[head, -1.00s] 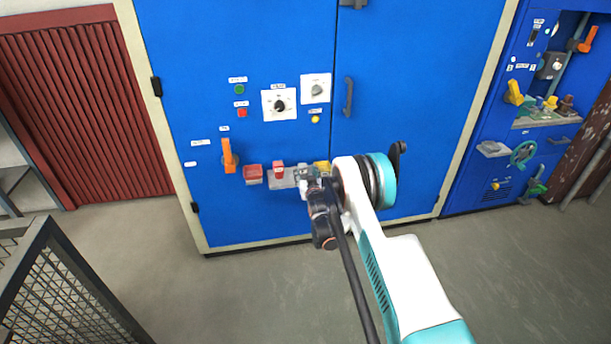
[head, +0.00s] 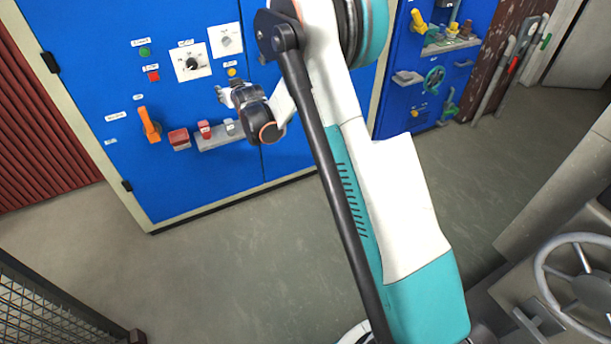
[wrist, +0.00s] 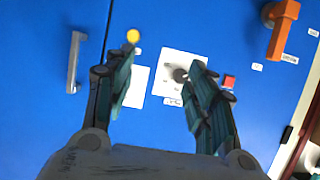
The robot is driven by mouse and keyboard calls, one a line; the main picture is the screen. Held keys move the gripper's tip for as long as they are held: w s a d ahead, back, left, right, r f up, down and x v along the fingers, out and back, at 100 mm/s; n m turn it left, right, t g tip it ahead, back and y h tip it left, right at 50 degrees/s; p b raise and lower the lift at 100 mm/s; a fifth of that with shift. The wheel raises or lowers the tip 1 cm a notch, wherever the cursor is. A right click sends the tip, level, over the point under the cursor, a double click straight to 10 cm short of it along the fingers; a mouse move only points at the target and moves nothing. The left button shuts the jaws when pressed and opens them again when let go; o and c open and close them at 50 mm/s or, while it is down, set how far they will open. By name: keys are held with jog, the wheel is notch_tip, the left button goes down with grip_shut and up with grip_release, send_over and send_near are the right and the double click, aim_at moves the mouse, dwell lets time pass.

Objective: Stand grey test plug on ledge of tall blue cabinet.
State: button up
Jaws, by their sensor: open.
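The tall blue cabinet (head: 95,90) stands ahead in the head view, with a grey ledge (head: 211,143) low on its front. A small grey piece (head: 230,127), which looks like the grey test plug, stands on the ledge right of a red plug (head: 204,130). My gripper (head: 223,94) is above the ledge, in front of the cabinet, apart from the grey piece. In the wrist view my gripper (wrist: 161,68) has its fingers spread with nothing between them but the cabinet face behind. The ledge's right end is hidden behind my wrist.
An orange handle (head: 150,124) and a red block (head: 179,139) stick out left of the ledge. A black dial (head: 191,63) and a yellow lamp (head: 232,72) sit above. A mesh barrier (head: 45,310) stands at lower left. A handwheel (head: 580,275) is at lower right. Floor between is clear.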

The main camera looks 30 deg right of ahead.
jog(key=s+r+g, duration=0.2)
jog(key=s+r, duration=0.5)
jog(key=s, duration=0.6)
jog(key=s+r+g, duration=0.1)
jog(key=s+r, duration=0.7)
jog(key=s, duration=0.4)
jog(key=s+f+g, duration=0.1)
jog(key=s+f, duration=0.1)
jog(key=s, duration=1.2)
jog(key=s+f+g, duration=0.2)
jog(key=s+f, duration=0.1)
jog(key=s, duration=1.1)
jog(key=shift+g, duration=0.3)
jog(key=shift+f, duration=0.1)
